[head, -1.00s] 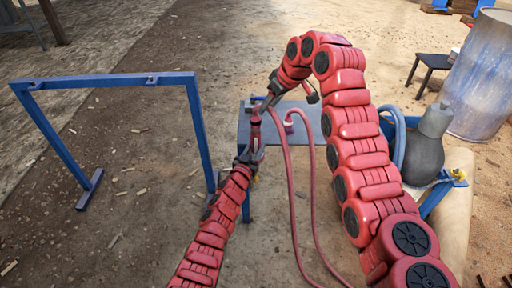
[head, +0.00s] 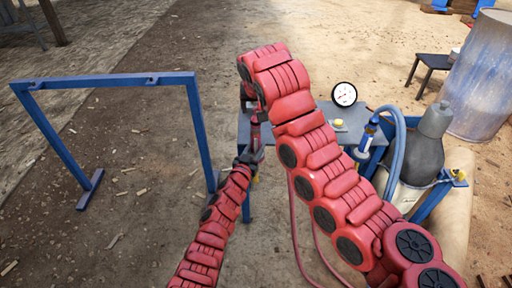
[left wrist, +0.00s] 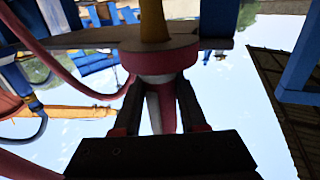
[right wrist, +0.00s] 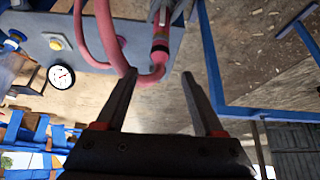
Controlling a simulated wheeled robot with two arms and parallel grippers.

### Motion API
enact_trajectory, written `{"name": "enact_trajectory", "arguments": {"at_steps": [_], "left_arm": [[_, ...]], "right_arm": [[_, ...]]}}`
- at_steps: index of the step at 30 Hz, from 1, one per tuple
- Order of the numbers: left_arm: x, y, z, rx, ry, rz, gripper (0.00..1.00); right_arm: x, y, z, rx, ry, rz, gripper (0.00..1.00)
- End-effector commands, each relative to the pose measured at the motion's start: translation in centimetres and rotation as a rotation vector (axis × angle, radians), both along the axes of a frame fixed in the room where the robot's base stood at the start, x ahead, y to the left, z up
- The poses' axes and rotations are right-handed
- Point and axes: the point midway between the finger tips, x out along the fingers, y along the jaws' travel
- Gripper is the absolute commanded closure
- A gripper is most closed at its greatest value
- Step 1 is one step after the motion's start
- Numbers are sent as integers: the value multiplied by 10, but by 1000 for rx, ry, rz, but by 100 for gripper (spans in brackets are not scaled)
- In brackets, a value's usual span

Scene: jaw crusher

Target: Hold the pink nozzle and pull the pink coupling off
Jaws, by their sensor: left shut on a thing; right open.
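My left gripper (head: 250,157) is shut on the pink nozzle (head: 255,134), at the left end of the grey bench. In the left wrist view the fingers grip a pink and pale part (left wrist: 166,108) under a wide pink disc (left wrist: 160,58). In the right wrist view the pink coupling (right wrist: 160,50), with a dark band, sits at the hose end, in line with the grey fingers of my left gripper at the top. My right gripper (right wrist: 158,82) is open, its fingertips on either side of the hose bend, just below the coupling. In the head view my right arm hides its fingers.
A pink hose (head: 296,230) hangs from the bench (head: 225,160). A pressure gauge (head: 344,94), a blue pump part (head: 367,135) and a grey bottle (head: 425,145) stand right. A blue frame (head: 110,80) stands left. The ground between frame and bench is mostly clear.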

Motion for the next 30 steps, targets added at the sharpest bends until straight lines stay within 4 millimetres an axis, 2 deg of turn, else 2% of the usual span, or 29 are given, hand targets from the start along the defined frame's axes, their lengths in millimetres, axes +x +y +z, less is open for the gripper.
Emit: {"name": "enact_trajectory", "arguments": {"at_steps": [18,30], "left_arm": [[0,0,0,0,0,0,100],[0,0,0,0,0,0,100]], "right_arm": [[39,2,-66,-1,1,-5,30],[46,1,-75,1,-1,-6,30]]}}
